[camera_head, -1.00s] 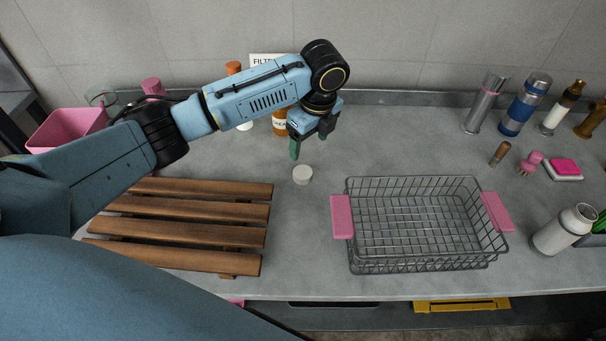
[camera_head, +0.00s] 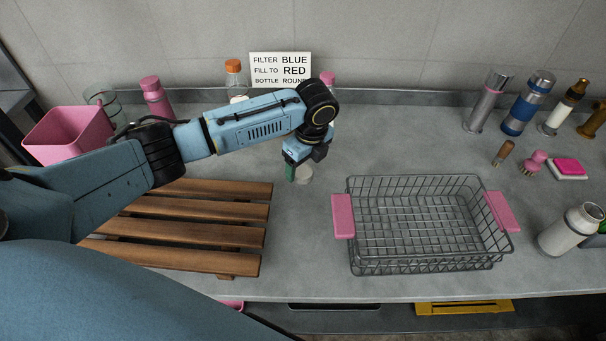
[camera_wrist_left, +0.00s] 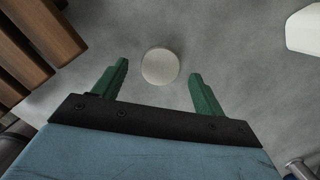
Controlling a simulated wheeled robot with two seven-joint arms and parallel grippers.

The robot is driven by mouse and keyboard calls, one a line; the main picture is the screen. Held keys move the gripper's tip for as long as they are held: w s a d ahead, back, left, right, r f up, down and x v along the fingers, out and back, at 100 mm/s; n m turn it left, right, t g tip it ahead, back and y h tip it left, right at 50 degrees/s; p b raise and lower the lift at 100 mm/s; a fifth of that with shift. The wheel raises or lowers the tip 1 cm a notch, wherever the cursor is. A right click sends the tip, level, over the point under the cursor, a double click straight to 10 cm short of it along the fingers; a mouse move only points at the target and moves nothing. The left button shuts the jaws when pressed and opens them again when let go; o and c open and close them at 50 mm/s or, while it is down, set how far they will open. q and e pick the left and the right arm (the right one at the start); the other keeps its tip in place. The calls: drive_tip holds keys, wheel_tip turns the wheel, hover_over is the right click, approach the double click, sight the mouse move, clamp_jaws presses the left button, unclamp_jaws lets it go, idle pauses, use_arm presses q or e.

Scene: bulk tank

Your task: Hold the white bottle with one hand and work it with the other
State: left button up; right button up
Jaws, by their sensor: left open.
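A white bottle (camera_head: 572,229) stands at the right of the counter, right of the wire basket, with a grey metallic top. A small round white piece, like a cap (camera_head: 305,174), lies on the counter between the wooden rack and the basket. My left gripper (camera_head: 304,166) is open and empty just above the cap and partly hides it. In the left wrist view the cap (camera_wrist_left: 160,67) shows between the two green fingertips, with a gap on either side.
A wire basket (camera_head: 421,265) with pink handles stands right of my left gripper. A slatted wooden rack (camera_head: 190,230) lies to the left. Bottles stand along the back near a sign (camera_head: 280,68). A pink bin (camera_head: 68,137) is at far left.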

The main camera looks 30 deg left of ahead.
sight(304, 171)
use_arm(q)
wheel_tip(304, 171, down, 2)
drive_tip(key=shift+a+f, duration=0.1)
drive_tip(key=shift+a, duration=0.05)
use_arm(e)
drive_tip(key=shift+w+d+f, duration=0.2)
drive_tip(key=shift+d+f, duration=0.05)
drive_tip(key=shift+d, duration=0.1)
use_arm(q)
drive_tip(key=shift+c, duration=0.4)
drive_tip(key=c, duration=1)
drive_tip(key=shift+r, duration=0.2)
